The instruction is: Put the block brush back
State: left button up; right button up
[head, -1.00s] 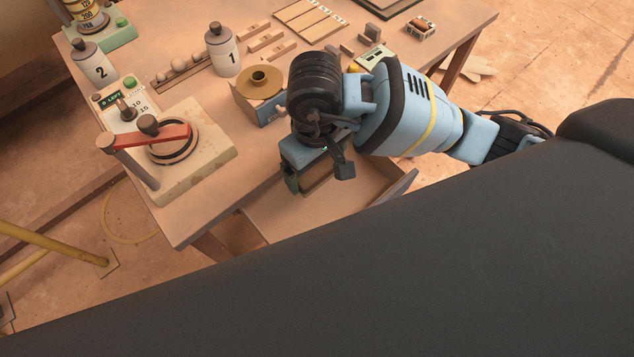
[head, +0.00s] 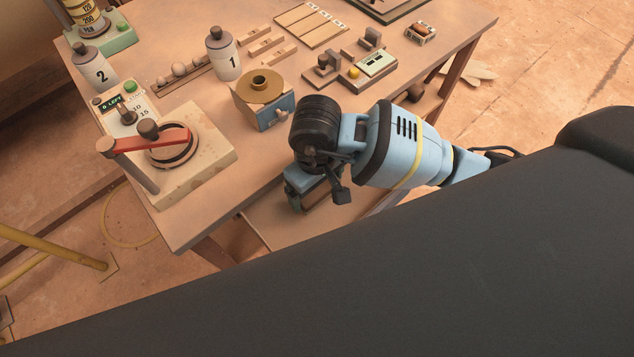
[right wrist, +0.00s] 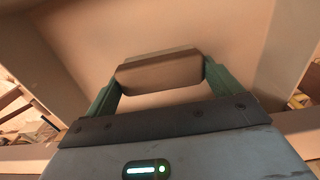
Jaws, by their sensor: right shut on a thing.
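My right gripper (head: 314,198) is over the open drawer (head: 262,222) at the table's front edge, pointing down. In the right wrist view its two green fingers (right wrist: 160,82) are shut on a plain brown block, the block brush (right wrist: 160,74). The block lies crosswise between the fingertips, above the pale drawer floor (right wrist: 150,30). Its bristles cannot be made out, and I cannot tell whether it touches the floor. In the head view the block is mostly hidden by the gripper. My left gripper is not in view.
The table (head: 220,190) holds a press with a red lever (head: 150,140), canisters 1 (head: 223,55) and 2 (head: 92,66), a blue box with a brass ring (head: 262,98), and several wooden pieces. Drawer walls rise on both sides in the wrist view.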

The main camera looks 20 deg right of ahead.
jog(key=shift+f, duration=0.15)
jog(key=o, duration=0.8)
jog(key=shift+o, duration=0.2)
notch_tip(320, 180, up, 12)
jog(key=shift+p, duration=0.3)
jog(key=shift+w, duration=0.1)
